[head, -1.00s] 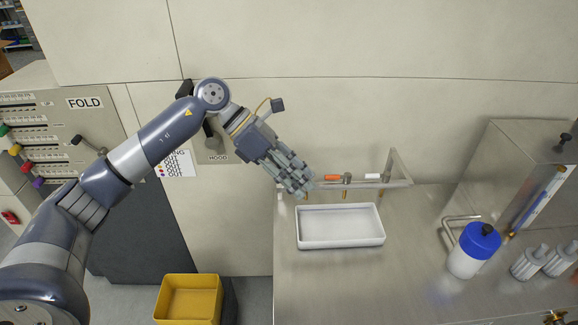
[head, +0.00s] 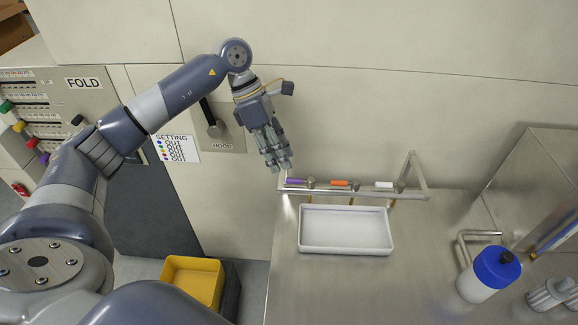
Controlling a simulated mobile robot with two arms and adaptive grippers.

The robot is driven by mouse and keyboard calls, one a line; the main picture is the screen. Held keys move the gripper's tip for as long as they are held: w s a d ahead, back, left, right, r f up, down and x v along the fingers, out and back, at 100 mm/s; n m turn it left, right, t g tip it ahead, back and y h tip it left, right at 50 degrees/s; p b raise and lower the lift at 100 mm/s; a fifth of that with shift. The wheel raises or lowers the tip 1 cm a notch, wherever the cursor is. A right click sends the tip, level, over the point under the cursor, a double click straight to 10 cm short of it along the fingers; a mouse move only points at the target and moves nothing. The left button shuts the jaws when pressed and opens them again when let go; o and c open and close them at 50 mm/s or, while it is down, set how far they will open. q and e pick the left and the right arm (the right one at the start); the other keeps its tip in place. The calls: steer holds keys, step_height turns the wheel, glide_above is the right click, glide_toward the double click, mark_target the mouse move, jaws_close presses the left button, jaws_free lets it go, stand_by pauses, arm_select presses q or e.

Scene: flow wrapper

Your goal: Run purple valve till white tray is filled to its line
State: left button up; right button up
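The purple valve (head: 295,181) is the leftmost of three coloured handles on a rail at the back of the steel counter. Its handle lies along the rail, like the others. The white tray (head: 346,252) sits below the rail. Its inside looks white; I cannot make out a fill line or liquid level. My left gripper (head: 279,169) is just above and left of the purple handle, fingers pointing down, apart from it as far as I can see. Its fingers look close together with nothing visible between them. My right gripper is not in view.
An orange handle (head: 341,183) and a white handle (head: 384,185) share the rail. A blue-capped bottle (head: 487,277) stands at the right. A yellow bin (head: 191,282) is beside the counter. A bright streak shows left of the tray; its nature is unclear.

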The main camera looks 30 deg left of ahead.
mark_target(292, 179)
arm_select(q)
steer(key=x, duration=0.1)
steer(key=p+x, duration=0.1)
steer(key=x, duration=0.1)
steer(key=shift+w+d+f, duration=0.15)
steer(key=shift+w+f, duration=0.05)
steer(key=shift+w, duration=0.05)
steer(key=shift+p+x, duration=0.3)
steer(key=shift+x, duration=0.95)
steer(key=shift+w, duration=0.1)
steer(key=c, duration=0.7)
jaws_close()
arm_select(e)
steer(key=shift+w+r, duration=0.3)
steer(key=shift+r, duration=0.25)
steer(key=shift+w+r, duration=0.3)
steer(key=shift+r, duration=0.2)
